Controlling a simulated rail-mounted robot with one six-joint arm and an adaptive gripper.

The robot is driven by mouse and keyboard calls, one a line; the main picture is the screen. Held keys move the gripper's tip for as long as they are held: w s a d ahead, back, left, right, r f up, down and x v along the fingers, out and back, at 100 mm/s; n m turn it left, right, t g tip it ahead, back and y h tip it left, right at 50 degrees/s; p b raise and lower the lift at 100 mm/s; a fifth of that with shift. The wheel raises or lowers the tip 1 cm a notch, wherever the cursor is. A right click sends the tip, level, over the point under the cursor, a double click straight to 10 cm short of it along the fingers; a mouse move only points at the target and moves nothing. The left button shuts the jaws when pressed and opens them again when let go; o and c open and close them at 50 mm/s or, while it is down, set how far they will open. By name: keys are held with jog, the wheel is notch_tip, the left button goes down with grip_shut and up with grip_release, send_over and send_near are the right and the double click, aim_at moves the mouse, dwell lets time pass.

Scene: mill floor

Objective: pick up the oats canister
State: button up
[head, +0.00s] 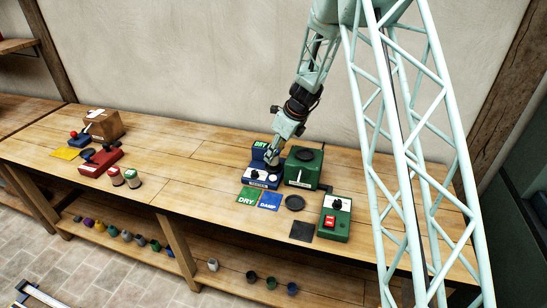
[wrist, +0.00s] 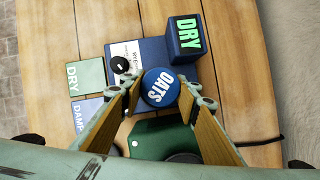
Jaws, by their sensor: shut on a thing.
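The oats canister shows in the wrist view as a round blue lid (wrist: 158,88) marked OATS. My gripper (wrist: 163,92) has one finger on each side of the canister and is shut on it. In the head view my gripper (head: 272,155) is over the blue device (head: 262,178), which has a black knob and a raised block marked DRY (wrist: 185,38). The canister's sides are hidden from above, and I cannot tell whether it touches the device or is held above it.
A green machine (head: 303,168) with a round black top stands close beside my gripper. Green DRY (head: 246,197) and blue DAMP (head: 270,201) cards lie in front. A green switch box (head: 336,219) stands to the right. The bench's middle is clear.

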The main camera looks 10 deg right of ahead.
jog(key=shift+r+p, duration=0.65)
jog(key=shift+r, duration=3.3)
jog(key=shift+a, duration=0.1)
jog(key=n, duration=0.1)
jog(key=a+n, duration=0.1)
jog(key=shift+s+a+n+g+y+b, duration=0.15)
jog(key=shift+s+n+g+y+b, duration=0.15)
jog(key=shift+n+g+b, duration=0.1)
jog(key=s+r+n+g+h+b, duration=0.1)
jog(key=s+r+n+g+b, duration=0.1)
jog(key=n, duration=0.8)
jog(key=s+d+r+n+g+h+b, duration=0.1)
jog(key=s+n+g, duration=0.4)
jog(key=n, duration=0.6)
jog(key=shift+s+d+r+b, duration=0.15)
jog(key=shift+s+r+b, duration=0.7)
jog(key=shift+s, duration=0.3)
jog(key=shift+d, duration=0.1)
